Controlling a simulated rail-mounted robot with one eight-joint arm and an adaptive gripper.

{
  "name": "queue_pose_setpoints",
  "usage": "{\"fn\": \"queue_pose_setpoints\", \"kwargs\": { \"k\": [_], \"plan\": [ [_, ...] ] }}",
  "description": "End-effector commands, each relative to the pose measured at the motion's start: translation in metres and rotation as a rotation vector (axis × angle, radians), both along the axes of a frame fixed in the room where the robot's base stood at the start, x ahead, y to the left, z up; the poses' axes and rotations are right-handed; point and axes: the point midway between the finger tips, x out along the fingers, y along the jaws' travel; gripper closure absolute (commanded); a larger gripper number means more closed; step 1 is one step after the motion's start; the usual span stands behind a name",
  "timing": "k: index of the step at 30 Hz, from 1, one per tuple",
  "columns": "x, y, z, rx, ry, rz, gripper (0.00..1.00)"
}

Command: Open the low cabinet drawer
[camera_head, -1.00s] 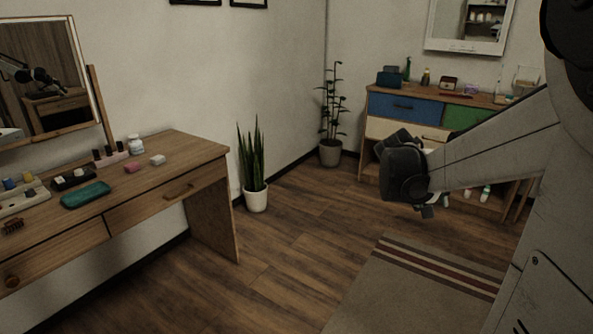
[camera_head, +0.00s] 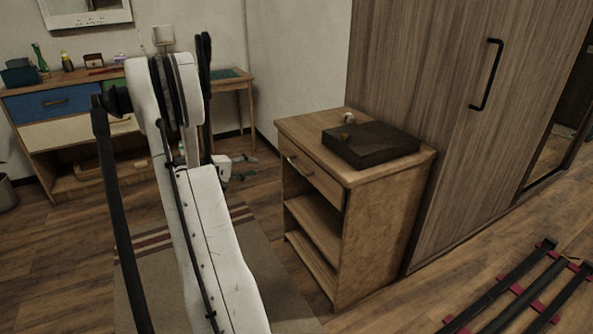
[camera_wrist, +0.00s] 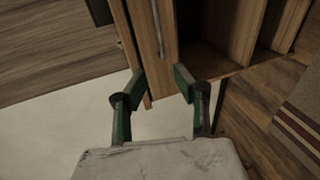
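The low wooden cabinet (camera_head: 385,215) stands right of centre in the head view, with one drawer (camera_head: 325,183) above open shelves. The drawer appears shut and has a slim metal handle (camera_head: 300,167). In the wrist view the drawer front (camera_wrist: 142,38) and its handle (camera_wrist: 157,30) are at the top centre. My gripper (camera_wrist: 160,84) has two green-sided fingers spread apart with nothing between them. The fingertips are close to the drawer front, below the handle in the picture, and contact cannot be told. In the head view my gripper is small, left of the cabinet.
A dark flat box (camera_head: 370,145) and a small object lie on the cabinet top. A tall wardrobe (camera_head: 470,130) stands right of the cabinet. A dresser with blue and white drawers (camera_head: 65,135) stands at the far left. A striped rug (camera_head: 265,270) lies on the floor.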

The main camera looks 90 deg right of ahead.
Motion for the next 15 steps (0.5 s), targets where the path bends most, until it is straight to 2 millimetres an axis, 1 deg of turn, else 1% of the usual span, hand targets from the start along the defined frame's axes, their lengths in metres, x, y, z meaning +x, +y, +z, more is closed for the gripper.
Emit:
{"fn": "queue_pose_setpoints", "kwargs": {
  "k": [1, 4, 6, 11, 15],
  "plan": [
    [-0.014, -0.006, -0.009, -0.007, 0.018, -0.026, 0.72],
    [-0.033, -0.011, -0.018, -0.017, 0.048, -0.064, 0.72],
    [-0.041, -0.013, -0.022, -0.022, 0.061, -0.079, 0.72],
    [-0.051, -0.016, -0.026, -0.025, 0.069, -0.089, 0.72],
    [-0.067, -0.024, -0.030, -0.024, 0.068, -0.089, 0.72]
  ]
}}
